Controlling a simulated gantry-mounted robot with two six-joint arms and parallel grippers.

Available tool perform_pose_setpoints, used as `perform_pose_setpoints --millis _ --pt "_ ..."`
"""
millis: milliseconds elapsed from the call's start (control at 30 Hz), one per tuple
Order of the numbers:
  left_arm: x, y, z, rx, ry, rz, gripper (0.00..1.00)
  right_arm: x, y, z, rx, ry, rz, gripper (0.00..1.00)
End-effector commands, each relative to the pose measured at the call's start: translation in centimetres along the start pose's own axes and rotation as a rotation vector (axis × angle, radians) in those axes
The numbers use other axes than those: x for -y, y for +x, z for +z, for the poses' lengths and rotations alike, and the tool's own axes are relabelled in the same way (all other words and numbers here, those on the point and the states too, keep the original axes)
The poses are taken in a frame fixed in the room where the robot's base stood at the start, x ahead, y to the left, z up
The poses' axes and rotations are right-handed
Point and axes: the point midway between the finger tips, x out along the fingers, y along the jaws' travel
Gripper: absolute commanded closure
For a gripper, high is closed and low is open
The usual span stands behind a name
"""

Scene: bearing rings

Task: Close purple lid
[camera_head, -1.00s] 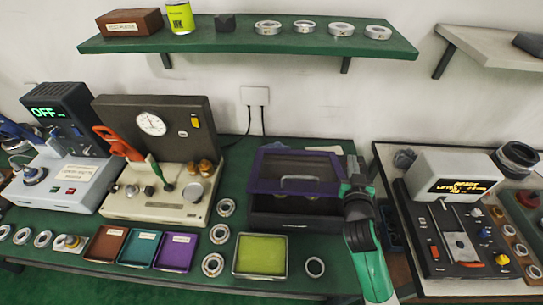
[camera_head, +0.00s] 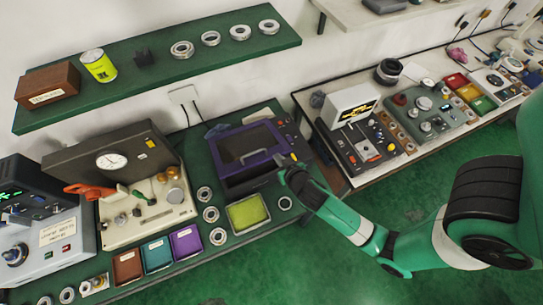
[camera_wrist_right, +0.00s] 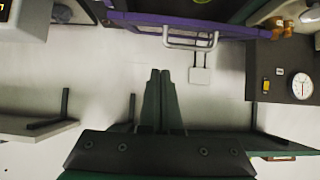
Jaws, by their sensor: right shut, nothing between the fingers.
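The purple lid (camera_head: 274,130) has a dark window and a metal handle (camera_head: 257,153). In the head view it lies low over its dark box (camera_head: 240,180), close to flat; I cannot tell if it is fully down. My right gripper (camera_head: 283,166) is at the lid's front right corner, shut and empty. In the right wrist view, the shut fingertips (camera_wrist_right: 159,72) point toward the purple lid edge (camera_wrist_right: 130,20), left of the handle (camera_wrist_right: 190,44) and apart from it in that picture. Contact with the lid is not clear. My left gripper is not in view.
A yellow-green tray (camera_head: 230,225), small coloured trays (camera_head: 157,250) and several rings stand on the green bench in front. A gauge machine (camera_head: 110,165) stands left of the box. A shelf (camera_head: 160,67) hangs above. A second bench (camera_head: 385,165) stands right.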

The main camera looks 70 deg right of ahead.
Motion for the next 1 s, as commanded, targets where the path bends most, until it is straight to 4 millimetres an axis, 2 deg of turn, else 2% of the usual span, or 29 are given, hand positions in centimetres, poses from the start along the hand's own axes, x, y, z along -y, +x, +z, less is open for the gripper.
perform_pose_setpoints --millis 33,167,400,500,600,733,1000 --pt "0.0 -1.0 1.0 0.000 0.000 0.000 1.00 -0.1 1.3 0.5 -0.002 0.005 0.002 1.00" --pt "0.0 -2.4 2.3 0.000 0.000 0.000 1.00 -0.1 4.1 0.6 -0.003 0.005 0.003 1.00" --pt "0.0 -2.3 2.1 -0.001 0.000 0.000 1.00 -0.1 8.8 0.0 0.000 0.002 0.003 1.00" --pt "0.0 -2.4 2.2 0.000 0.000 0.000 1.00 -0.1 9.2 2.0 0.005 -0.002 0.001 1.00" --pt "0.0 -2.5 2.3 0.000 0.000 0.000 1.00 0.0 9.5 3.1 0.001 -0.001 0.000 1.00" --pt "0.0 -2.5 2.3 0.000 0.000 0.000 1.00 0.0 9.6 3.8 0.000 -0.001 0.000 1.00" --pt "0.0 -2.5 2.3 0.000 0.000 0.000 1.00 0.0 9.6 3.9 -0.001 0.001 0.000 1.00"
